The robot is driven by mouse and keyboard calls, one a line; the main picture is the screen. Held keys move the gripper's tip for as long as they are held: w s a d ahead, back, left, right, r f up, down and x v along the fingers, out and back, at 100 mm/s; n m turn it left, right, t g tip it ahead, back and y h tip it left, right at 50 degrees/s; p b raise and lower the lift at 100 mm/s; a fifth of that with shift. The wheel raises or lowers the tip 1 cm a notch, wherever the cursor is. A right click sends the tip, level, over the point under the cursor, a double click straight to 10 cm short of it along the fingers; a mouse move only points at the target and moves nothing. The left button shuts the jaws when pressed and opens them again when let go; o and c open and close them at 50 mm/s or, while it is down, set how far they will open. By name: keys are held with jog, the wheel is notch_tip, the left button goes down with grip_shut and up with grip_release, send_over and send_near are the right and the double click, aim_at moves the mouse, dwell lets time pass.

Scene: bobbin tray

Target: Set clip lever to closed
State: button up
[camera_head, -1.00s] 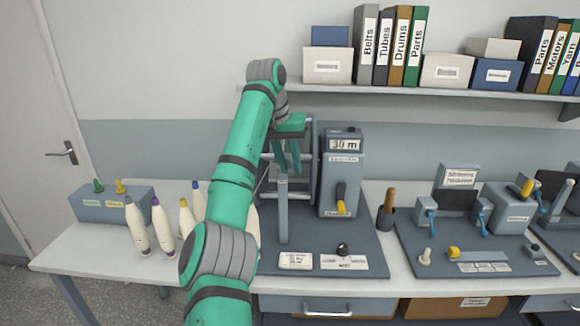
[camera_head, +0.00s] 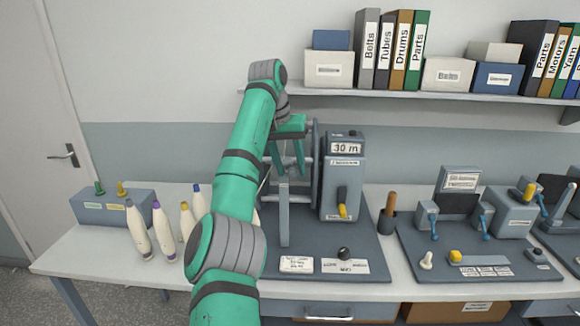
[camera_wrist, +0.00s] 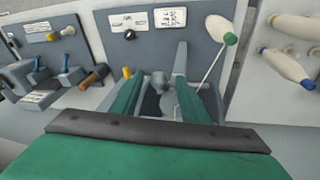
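My gripper (camera_head: 291,174) points down, open and empty, above the grey winding stand on the left part of the machine plate. In the wrist view my gripper's two green fingers (camera_wrist: 160,98) stand apart, with a grey post (camera_wrist: 181,60) beyond the gap. No readable label marks the clip lever. A black lever with a yellow tip (camera_head: 342,205) hangs on the front of the grey "30 m" box (camera_head: 343,165), its tip downward; the yellow tip also shows in the wrist view (camera_wrist: 127,72). A black knob (camera_head: 344,252) stands on the front of the plate.
Several bobbins (camera_head: 138,229) stand at the left of the bench (camera_head: 92,255). A brown-handled tool in a dark cup (camera_head: 387,220) stands right of the plate. Another station (camera_head: 480,240) is farther right. A shelf (camera_head: 400,94) with boxes and binders runs above.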

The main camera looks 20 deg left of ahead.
jog(key=shift+d+r, duration=0.1)
jog(key=shift+r, duration=0.05)
jog(key=v, duration=1)
jog(key=shift+r, duration=0.2)
jog(key=shift+s, duration=0.15)
